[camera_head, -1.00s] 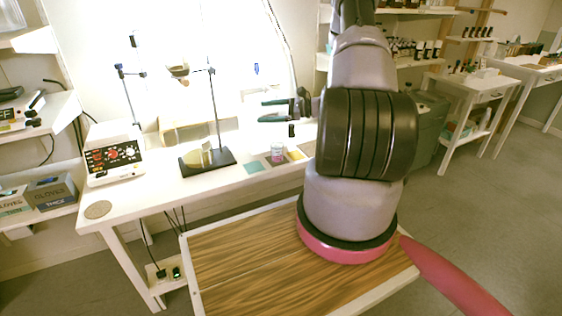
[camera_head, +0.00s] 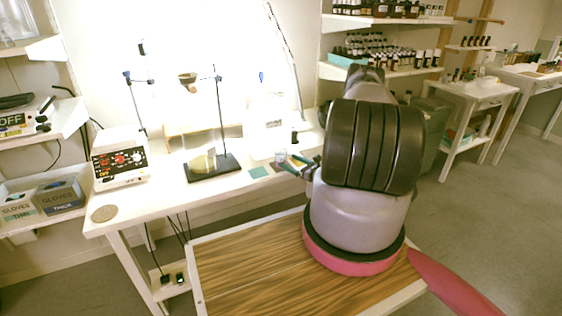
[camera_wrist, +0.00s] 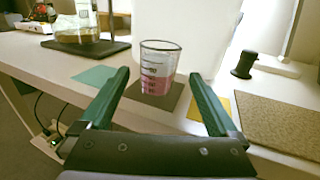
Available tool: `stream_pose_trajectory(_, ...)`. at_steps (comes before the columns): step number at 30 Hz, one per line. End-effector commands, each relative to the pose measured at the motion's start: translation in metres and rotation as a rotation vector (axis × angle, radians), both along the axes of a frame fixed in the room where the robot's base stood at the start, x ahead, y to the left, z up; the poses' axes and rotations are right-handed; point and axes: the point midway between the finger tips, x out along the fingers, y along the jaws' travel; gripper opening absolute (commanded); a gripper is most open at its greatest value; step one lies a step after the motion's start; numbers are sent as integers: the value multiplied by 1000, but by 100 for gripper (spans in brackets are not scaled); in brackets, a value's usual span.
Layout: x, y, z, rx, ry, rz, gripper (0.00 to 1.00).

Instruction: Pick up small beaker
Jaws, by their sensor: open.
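The small beaker (camera_wrist: 158,70) is clear glass with dark markings and pink liquid in its lower part. It stands upright on a dark square mat (camera_wrist: 166,97) in the wrist view. My gripper (camera_wrist: 160,80) is open, with its green fingers on either side of the view and the beaker centred beyond the gap between them. In the head view the beaker (camera_head: 281,155) is small on the white bench, just beyond my gripper (camera_head: 291,165). My arm hides part of the bench to the right.
A teal mat (camera_wrist: 96,75) lies left of the beaker and a yellow mat (camera_wrist: 223,104) to its right. A stand base with a larger flask (camera_wrist: 76,30) is at the back left. A black stopper-like object (camera_wrist: 244,64) and a brown board (camera_wrist: 282,116) are on the right.

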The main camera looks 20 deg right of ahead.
Motion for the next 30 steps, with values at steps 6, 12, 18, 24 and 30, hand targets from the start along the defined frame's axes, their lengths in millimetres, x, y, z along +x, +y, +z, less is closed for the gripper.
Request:
stream_pose_trajectory(6,18,11,1,-1,-1,3,96)
stream_pose_trajectory(12,44,22,2,-2,-1,3,96)
stream_pose_trajectory(18,51,25,2,0,0,1,96)
stream_pose_trajectory(24,51,25,2,0,0,1,70)
stream_pose_trajectory(30,51,25,2,0,-1,1,0)
